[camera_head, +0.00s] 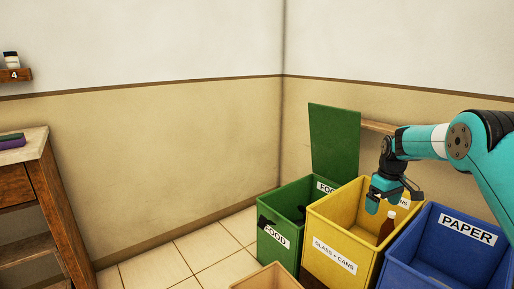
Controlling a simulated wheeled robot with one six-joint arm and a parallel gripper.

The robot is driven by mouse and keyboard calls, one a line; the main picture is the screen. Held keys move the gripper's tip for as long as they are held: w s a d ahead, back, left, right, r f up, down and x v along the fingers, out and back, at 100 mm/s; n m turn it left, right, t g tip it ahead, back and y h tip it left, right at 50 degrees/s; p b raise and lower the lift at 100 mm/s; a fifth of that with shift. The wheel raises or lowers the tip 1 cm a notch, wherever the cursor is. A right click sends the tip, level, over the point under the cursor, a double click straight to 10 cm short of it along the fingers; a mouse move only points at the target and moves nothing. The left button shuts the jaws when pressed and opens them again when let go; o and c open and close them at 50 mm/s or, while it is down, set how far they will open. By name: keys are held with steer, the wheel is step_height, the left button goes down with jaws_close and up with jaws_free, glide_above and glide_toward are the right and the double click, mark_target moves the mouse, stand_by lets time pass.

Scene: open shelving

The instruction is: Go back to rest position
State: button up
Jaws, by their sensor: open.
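My gripper (392,194) hangs at the end of my teal arm, above the yellow bin labelled "GLASS + CANS" (331,252). Its jaws are open and nothing shows between them. A brown bottle (387,226) with a light cap stands inside the yellow bin, below the gripper and apart from it. My arm reaches in from the right edge, above the blue bin.
A green bin labelled "FOOD" (283,240) stands left of the yellow one, with its green lid (334,141) raised. A blue "PAPER" bin (432,272) is at right. A wooden cabinet (30,190) stands far left. Tiled floor (190,258) is free between.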

steer(key=s+a+r+n+y+b, duration=0.1)
steer(key=s+a+r+b, duration=0.25)
steer(key=s+a, duration=0.45)
steer(key=s+a+r+y+b, duration=0.1)
steer(key=s+a+r+b, duration=0.25)
steer(key=s+a, duration=0.45)
steer(key=s+a+f+y+b, duration=0.1)
steer(key=s+a+f+b, duration=0.1)
steer(key=s, duration=0.7)
steer(key=s+a+f+n+b, duration=0.1)
steer(key=s+a+f+b, duration=0.15)
steer(key=s, duration=0.65)
steer(key=s+a+f+y+b, duration=0.1)
steer(key=s+a+b, duration=0.15)
steer(key=s, duration=0.55)
step_height(320, 180, up, 38)
steer(key=s+p, duration=0.1)
steer(key=p, duration=3.7)
steer(key=shift+a+r+p, duration=0.15)
steer(key=shift+a+p, duration=0.05)
steer(key=shift+p, duration=0.15)
